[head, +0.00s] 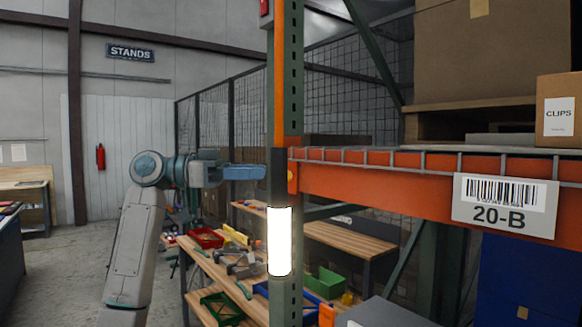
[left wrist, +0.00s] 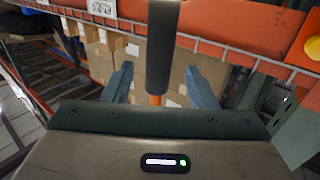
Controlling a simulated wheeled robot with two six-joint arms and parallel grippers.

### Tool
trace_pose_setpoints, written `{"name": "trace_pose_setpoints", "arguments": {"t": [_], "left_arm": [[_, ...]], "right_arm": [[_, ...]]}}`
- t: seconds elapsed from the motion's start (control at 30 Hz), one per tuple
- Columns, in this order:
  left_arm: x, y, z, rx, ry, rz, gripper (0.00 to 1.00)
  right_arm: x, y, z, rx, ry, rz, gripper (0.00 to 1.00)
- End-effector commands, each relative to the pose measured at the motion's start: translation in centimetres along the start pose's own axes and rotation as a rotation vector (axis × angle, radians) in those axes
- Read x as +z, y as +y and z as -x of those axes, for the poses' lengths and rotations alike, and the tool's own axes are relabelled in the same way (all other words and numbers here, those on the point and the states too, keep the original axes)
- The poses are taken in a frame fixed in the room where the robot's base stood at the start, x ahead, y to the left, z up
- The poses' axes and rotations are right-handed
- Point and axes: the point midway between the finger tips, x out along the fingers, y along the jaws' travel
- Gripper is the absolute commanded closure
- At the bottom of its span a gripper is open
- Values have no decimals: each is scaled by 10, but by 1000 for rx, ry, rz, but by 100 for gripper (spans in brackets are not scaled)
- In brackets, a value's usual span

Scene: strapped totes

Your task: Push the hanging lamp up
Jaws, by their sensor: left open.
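The hanging lamp has a glowing white tube (head: 279,241) below a dark grey upper part, and hangs upright in front of the green rack post (head: 295,90). An orange length runs above the dark part. In the left wrist view the lamp's dark part (left wrist: 162,45) and a bit of orange show between my fingers. My left gripper (head: 262,172) reaches in from the left at the height of the dark part, above the white tube. Its blue fingers stand open on both sides of the lamp (left wrist: 162,88), with gaps visible. I cannot tell of any contact. My right gripper is not in view.
An orange rack beam (head: 400,190) with a "20-B" label (head: 505,205) runs right from the post. Cardboard boxes (head: 490,50) sit on the shelf. Behind is a wooden bench (head: 215,265) with trays and tools. Open floor lies at the left.

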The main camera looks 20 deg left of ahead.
Motion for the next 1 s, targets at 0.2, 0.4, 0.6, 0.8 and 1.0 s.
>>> {"name": "trace_pose_setpoints", "arguments": {"t": [0.2, 0.4, 0.6, 0.8, 1.0], "left_arm": [[-4, 1, -44, 4, 3, 1, 48], [-2, 0, -67, 1, 1, 0, 48], [0, 0, -74, -2, 1, -1, 48], [0, 0, -74, -2, 1, -1, 50], [0, 0, -74, -2, 1, 0, 89]], "right_arm": [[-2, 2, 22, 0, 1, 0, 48], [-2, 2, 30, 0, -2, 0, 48], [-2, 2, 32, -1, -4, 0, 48], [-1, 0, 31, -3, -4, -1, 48], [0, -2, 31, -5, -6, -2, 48]]}}
